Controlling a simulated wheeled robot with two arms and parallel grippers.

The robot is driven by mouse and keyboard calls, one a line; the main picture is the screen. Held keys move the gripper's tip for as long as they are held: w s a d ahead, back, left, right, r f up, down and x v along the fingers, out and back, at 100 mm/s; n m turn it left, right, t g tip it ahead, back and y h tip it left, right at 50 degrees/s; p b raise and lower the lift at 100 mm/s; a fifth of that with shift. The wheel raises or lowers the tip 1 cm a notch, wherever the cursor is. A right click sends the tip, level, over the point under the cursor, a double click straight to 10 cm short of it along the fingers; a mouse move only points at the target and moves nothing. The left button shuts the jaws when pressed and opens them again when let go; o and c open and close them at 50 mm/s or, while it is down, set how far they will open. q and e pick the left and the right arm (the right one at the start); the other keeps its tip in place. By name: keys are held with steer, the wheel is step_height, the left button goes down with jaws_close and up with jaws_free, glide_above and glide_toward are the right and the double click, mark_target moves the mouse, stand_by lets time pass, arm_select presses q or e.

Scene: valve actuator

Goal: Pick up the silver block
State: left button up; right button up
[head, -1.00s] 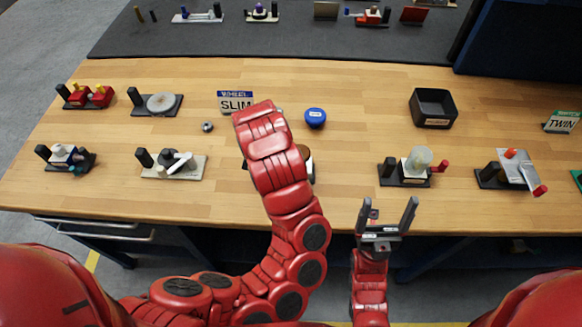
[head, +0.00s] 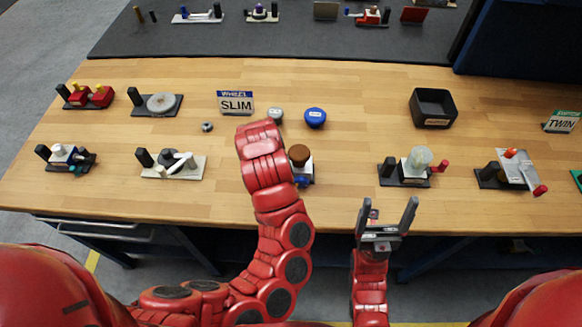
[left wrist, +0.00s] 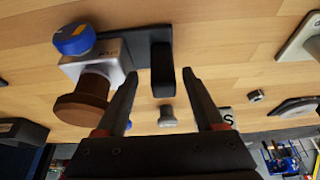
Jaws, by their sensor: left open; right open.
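The silver block (head: 305,171) shows just right of my left arm in the head view, with a brown knob (head: 299,153) on top and a blue part (head: 303,181) at its front. In the left wrist view the silver block (left wrist: 112,62) sits on a black base with a black upright post (left wrist: 163,72). My left gripper (left wrist: 160,74) is open. The post shows between its fingers, and the block lies beside the left-hand finger; contact is unclear. The arm hides its fingers in the head view. My right gripper (head: 389,203) is open and empty before the table's front edge.
A silver-grey knob (head: 275,115) and a blue knob (head: 315,117) stand behind the block. A white-based device (head: 190,166) is to the left, and a device with a translucent top (head: 418,160) to the right. A black bin (head: 433,108) is farther back.

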arm_select(q)
steer(key=x, duration=0.3)
steer(key=shift+w+a+f, duration=0.1)
steer(key=shift+w+a, duration=0.1)
jaws_close()
stand_by(1.3)
